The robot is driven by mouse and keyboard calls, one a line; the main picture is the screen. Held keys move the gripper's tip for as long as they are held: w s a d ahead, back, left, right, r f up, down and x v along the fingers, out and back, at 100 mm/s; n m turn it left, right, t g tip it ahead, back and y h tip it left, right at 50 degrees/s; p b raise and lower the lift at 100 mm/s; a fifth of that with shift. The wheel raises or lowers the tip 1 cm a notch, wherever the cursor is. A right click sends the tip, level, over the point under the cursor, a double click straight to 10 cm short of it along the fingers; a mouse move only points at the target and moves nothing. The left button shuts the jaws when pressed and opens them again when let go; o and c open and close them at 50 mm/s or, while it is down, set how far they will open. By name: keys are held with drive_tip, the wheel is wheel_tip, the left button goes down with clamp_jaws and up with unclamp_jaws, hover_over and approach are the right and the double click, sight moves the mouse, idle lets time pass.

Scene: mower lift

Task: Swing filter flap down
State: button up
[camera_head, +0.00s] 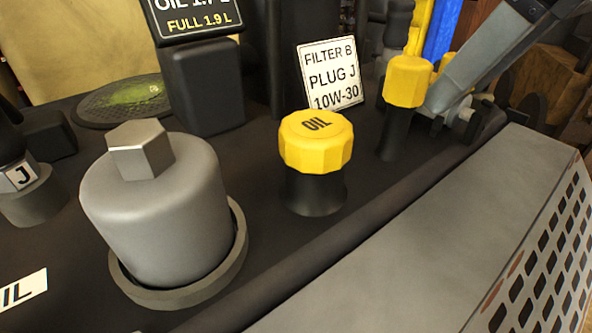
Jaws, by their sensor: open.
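No part is labelled as the filter flap. A grey slanted plate (482,65) at the upper right stands tilted up from a dark mount with a bolt, and its top runs out of the picture; I cannot tell for sure whether it is the flap. A large grey filter canister (160,215) with a hex top sits in a round ring at the left. A long grey cover (420,235) with a perforated side lies along the right. I cannot make out my gripper in this view.
A yellow OIL cap (316,142) stands on a black neck mid-deck. Another yellow cap (407,82) stands close left of the slanted plate. A white sign (330,75) reads FILTER B, PLUG J, 10W-30. Black posts stand at the back. Dark deck is bare between the caps.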

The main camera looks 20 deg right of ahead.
sight(450, 54)
drive_tip(key=shift+r+p, duration=2.8)
drive_tip(key=shift+r, duration=0.5)
drive_tip(key=shift+f, duration=0.1)
